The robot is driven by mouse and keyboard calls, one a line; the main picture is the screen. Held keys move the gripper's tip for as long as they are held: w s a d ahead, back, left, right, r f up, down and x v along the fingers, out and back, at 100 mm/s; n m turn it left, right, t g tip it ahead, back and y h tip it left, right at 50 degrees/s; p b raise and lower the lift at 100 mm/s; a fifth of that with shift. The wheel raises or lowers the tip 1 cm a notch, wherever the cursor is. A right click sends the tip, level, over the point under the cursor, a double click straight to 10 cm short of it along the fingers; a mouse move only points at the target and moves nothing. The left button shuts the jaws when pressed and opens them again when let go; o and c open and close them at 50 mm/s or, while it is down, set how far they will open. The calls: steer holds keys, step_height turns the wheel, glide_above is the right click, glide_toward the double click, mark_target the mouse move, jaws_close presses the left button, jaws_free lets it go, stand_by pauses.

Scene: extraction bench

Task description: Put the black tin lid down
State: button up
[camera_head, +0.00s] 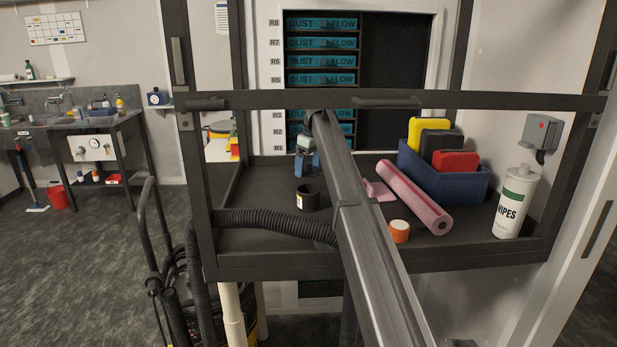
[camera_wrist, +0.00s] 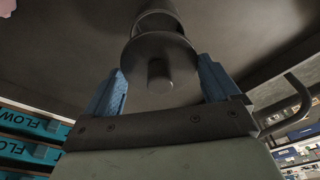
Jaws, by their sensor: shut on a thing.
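The black tin lid (camera_wrist: 182,60) is a dark round disc with a short knob facing the wrist camera. My gripper (camera_wrist: 162,75) is shut on it, with a blue finger on each side. In the head view my gripper (camera_head: 307,163) is above the bench tray, behind the open black tin (camera_head: 308,198); I cannot make out the lid there. The tin stands upright with a pale label on its side. In the wrist view the tin (camera_wrist: 157,22) shows just beyond the lid. Whether they touch is unclear.
Right of my arm lie a pink roll (camera_head: 413,196), an orange-and-white jar (camera_head: 399,232), a blue bin (camera_head: 470,184) with coloured boxes and a wipes canister (camera_head: 515,203). A black hose (camera_head: 270,219) crosses the front left. Dark tray floor (camera_head: 250,190) is clear left of the tin.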

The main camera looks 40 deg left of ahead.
steer(key=r, duration=0.1)
steer(key=w+r, duration=0.1)
steer(key=d+r, duration=0.1)
steer(key=shift+w+d+r, duration=0.1)
steer(key=shift+w+r, duration=0.25)
steer(key=w+d, duration=0.4)
steer(key=m, duration=0.1)
glide_above(385, 211)
step_height(385, 211, down, 6)
steer(key=f, duration=0.1)
steer(key=shift+w+d+f, duration=0.1)
steer(key=shift+f, duration=2.1)
steer(key=shift+d+f, duration=0.1)
steer(key=shift+f, duration=2.05)
steer(key=shift+f, duration=0.15)
steer(key=o, duration=0.7)
steer(key=shift+o, duration=0.2)
